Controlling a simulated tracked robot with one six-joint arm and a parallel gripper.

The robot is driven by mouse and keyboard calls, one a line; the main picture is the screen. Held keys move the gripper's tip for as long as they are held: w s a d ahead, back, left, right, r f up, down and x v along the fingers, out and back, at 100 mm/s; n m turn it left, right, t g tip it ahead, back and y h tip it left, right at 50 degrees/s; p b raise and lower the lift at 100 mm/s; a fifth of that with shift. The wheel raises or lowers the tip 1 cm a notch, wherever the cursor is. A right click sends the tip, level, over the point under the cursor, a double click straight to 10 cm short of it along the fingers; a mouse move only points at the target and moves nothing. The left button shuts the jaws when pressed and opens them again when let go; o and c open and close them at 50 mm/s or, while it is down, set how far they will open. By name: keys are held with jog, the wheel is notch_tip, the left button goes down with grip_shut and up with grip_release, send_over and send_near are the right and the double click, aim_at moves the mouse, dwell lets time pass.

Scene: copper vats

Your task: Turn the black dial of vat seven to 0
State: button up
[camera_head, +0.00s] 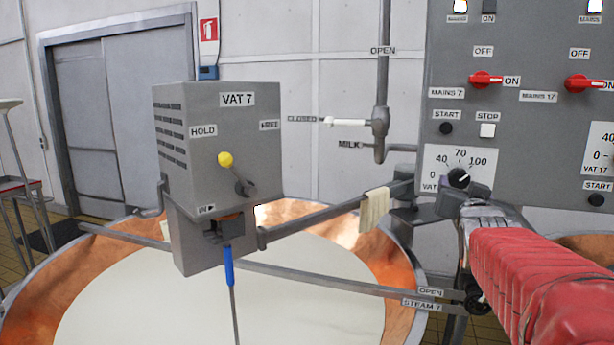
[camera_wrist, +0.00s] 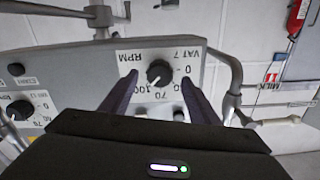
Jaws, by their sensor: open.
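The black dial of vat seven (camera_head: 458,178) sits on a white scale plate (camera_head: 434,164) marked 40, 70 and 100, low on the grey control panel. In the wrist view the dial (camera_wrist: 160,72) appears upside down, on a plate reading VAT 7 and RPM. Its white mark seems to point between 70 and 100. My gripper (camera_wrist: 160,77) is open, with one dark finger on each side of the dial. I cannot tell whether the fingers touch it. In the head view my gripper (camera_head: 452,198) is just below the dial and partly hidden by my red-sleeved arm.
Above the dial are a black START button (camera_head: 446,128), a white STOP button (camera_head: 487,130) and the red MAINS 7 switch (camera_head: 485,80). Another dial (camera_wrist: 20,109) shows in the wrist view. A copper vat (camera_head: 395,262) and the VAT 7 box (camera_head: 215,130) stand to the left.

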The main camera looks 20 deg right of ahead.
aim_at(459, 183)
jog(key=shift+x, duration=2)
jog(key=shift+d, duration=0.1)
jog(key=shift+c, duration=0.5)
jog(key=c, duration=0.9)
